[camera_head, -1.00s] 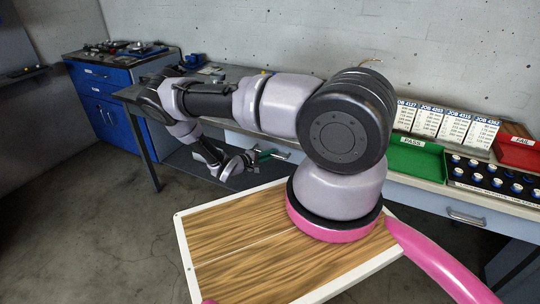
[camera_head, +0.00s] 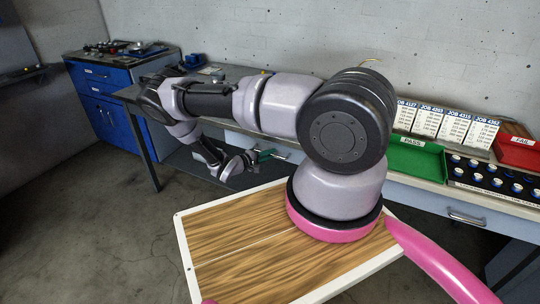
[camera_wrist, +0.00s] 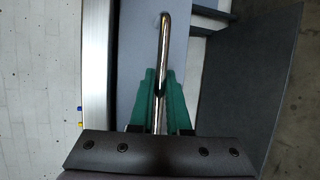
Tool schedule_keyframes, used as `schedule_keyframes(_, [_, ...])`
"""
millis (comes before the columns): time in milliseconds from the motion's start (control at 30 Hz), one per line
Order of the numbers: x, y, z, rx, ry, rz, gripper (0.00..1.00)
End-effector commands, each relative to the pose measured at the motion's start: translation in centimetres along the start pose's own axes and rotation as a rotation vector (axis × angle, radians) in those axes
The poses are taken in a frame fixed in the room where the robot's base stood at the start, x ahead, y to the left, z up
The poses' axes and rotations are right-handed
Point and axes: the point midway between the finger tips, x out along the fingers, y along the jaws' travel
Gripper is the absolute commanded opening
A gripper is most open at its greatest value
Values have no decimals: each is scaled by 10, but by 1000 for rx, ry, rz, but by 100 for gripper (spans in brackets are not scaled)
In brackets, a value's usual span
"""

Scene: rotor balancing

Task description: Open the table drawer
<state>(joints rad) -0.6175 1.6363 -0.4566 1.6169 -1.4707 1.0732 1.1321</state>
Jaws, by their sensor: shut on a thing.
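A metal bar handle (camera_wrist: 165,38) stands out from the pale grey drawer front (camera_wrist: 138,42) under the table top in the wrist view. My gripper (camera_wrist: 159,88) has green fingers closed on either side of the lower part of this handle. In the head view my gripper (camera_head: 265,155) is small, below the table edge left of centre, with its green fingers at the handle. The drawer front there is mostly hidden by my arm, and I cannot see into the drawer. No clear gap shows at its top edge.
A second drawer handle (camera_head: 467,217) is at the right. On the table (camera_head: 425,182) stand a green PASS tray (camera_head: 415,160), a red FAIL tray (camera_head: 517,152) and a black rack (camera_head: 497,185) of small parts. A blue cabinet (camera_head: 105,108) stands at the left. Bare floor lies in front.

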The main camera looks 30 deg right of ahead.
Motion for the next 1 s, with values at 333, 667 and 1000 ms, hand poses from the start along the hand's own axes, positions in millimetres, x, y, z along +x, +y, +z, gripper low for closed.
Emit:
schedule_keyframes(333, [-15,-4,5,-1,3,-1,0])
schedule_keyframes(667, [-81,-18,31,-2,6,-2,0])
schedule_keyframes(1000, [-158,-36,64,-2,5,-2,0])
